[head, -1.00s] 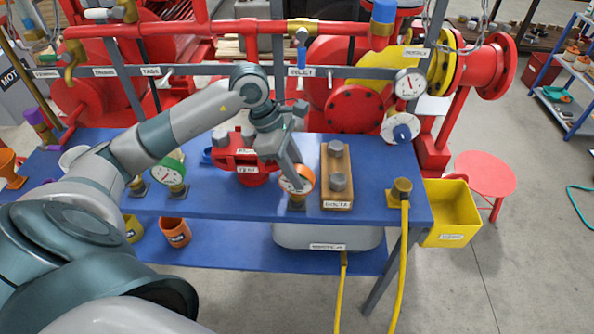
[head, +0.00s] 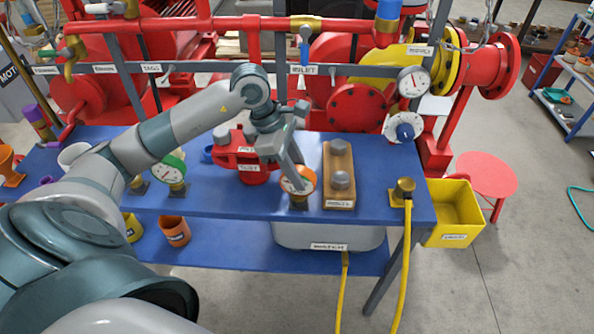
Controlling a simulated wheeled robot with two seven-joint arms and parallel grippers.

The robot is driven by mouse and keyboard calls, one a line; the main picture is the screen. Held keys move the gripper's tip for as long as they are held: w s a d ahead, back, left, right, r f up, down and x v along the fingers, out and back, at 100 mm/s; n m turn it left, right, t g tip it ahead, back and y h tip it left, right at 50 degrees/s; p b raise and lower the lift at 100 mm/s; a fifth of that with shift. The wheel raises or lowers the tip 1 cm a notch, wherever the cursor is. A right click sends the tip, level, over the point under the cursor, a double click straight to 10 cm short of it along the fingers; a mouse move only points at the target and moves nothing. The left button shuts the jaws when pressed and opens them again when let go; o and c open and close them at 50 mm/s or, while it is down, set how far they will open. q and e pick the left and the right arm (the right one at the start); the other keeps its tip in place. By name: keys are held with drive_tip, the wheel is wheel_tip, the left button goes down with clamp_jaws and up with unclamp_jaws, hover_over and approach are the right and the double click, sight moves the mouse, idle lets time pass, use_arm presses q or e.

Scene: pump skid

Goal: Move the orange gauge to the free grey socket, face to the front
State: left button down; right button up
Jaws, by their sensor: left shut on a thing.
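The orange gauge (head: 307,182), with a white dial, stands upright over a small dark base near the front edge of the blue bench (head: 235,203). The dial faces the front, partly covered by my finger. My left gripper (head: 293,175) reaches down from above and is shut on the gauge. I cannot tell whether the gauge is seated in the base or just clear of it. A green gauge (head: 171,168) stands on a similar base to the left. A brass fitting on a dark base (head: 138,186) beside it is partly hidden by my arm. My right gripper is out of view.
A wooden block with grey bolts (head: 338,172) stands close right of the gauge. A red valve body (head: 250,170) stands close behind left. A brass fitting (head: 403,187) with a yellow hose is at the bench's right end. A yellow bin (head: 455,213) is beyond.

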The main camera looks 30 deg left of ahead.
use_arm(q)
drive_tip(key=shift+a+f, duration=0.3)
drive_tip(key=shift+f, duration=0.3)
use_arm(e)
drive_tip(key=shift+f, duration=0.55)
use_arm(q)
drive_tip(key=c, duration=1.3)
unclamp_jaws()
drive_tip(key=shift+a, duration=0.1)
drive_tip(key=shift+c, duration=0.2)
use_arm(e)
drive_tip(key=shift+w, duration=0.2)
use_arm(q)
drive_tip(key=shift+s+d+r+b, duration=0.1)
drive_tip(key=shift+d+r+b, duration=0.1)
drive_tip(key=shift+r+b, duration=0.3)
drive_tip(key=b+v, duration=0.2)
drive_tip(key=v, duration=1.5)
drive_tip(key=shift+a, duration=0.35)
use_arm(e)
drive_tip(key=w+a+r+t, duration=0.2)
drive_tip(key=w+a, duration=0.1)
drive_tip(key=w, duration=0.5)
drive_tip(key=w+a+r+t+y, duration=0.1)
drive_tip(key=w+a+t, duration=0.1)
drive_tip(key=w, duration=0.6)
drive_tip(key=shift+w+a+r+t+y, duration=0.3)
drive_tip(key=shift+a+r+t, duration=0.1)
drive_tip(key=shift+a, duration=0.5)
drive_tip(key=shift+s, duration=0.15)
